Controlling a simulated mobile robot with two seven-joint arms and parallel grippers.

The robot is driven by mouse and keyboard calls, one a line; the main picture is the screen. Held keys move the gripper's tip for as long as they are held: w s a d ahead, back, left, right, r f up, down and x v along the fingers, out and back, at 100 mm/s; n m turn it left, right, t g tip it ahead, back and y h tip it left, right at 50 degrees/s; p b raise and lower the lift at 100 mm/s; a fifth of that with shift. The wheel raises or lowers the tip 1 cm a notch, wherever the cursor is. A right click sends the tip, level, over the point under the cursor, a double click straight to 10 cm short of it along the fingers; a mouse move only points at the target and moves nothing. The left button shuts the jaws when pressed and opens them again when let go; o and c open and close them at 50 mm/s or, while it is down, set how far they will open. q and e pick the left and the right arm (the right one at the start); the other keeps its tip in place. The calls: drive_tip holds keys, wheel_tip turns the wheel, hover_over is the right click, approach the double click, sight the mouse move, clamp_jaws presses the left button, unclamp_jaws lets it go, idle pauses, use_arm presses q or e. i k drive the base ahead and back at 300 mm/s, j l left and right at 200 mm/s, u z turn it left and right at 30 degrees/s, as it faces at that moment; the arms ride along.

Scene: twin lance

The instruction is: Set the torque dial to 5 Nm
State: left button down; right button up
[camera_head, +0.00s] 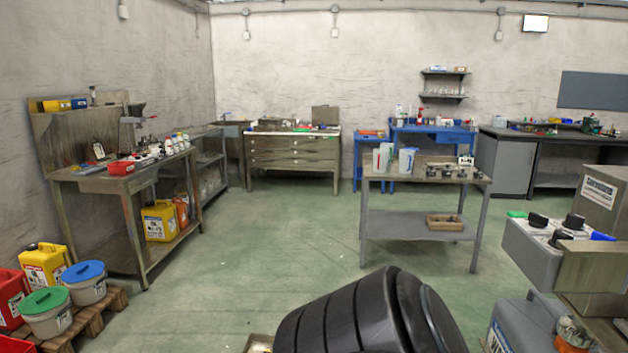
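I cannot pick out a torque dial or any 5 Nm marking in this view. Several tools and small items lie on the left workbench (100,182) and on the middle table (400,174), too small to read. A grey box (530,250) at the right edge carries dark round caps or knobs (538,219), a green one and a blue one; I cannot tell what they are. Neither of my grippers shows in the view.
A large black ribbed object (340,318) fills the bottom middle. Buckets with green (47,300) and blue (83,271) lids stand on a pallet at the lower left. A drawer cabinet (292,160) stands at the back wall. Green floor between the benches is clear.

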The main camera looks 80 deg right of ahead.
sight(574, 221)
drive_tip(key=z, duration=1.55)
